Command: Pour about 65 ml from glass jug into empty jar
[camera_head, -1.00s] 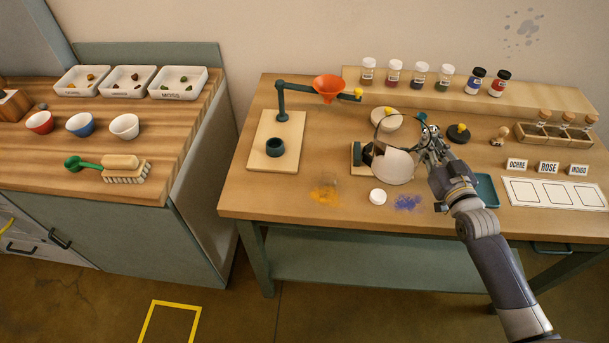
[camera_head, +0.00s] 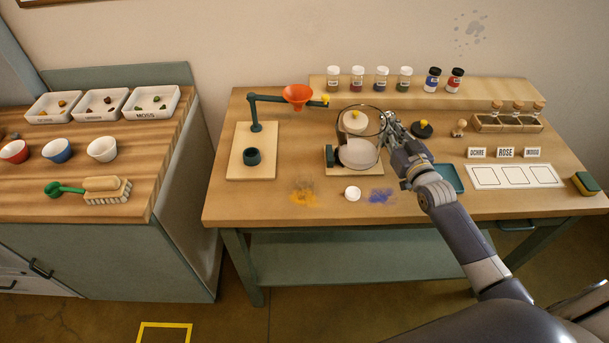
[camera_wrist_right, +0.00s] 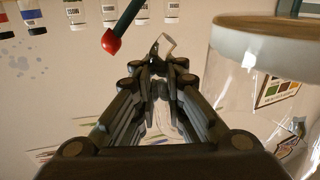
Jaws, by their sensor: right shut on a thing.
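The glass jug (camera_head: 374,142) is clear, with pale liquid (camera_head: 357,154) in its lower part. My right gripper (camera_head: 392,130) is shut on the jug at its right side. The jug appears raised above the table, in front of a small wooden-based dark device (camera_head: 332,158). In the right wrist view, the jug (camera_wrist_right: 232,85) fills the right side, with a white band at the top; my right gripper's fingers (camera_wrist_right: 160,65) close near the middle. I cannot make out the empty jar; the jug may hide it. My left gripper is not in view.
A pale disc with a yellow knob (camera_head: 353,122) shows through the jug. A dark knobbed disc (camera_head: 422,130), small white cap (camera_head: 352,193) and teal tray (camera_head: 449,178) are nearby. A funnel stand (camera_head: 255,115) is left. Capped bottles (camera_head: 382,78) line the back shelf.

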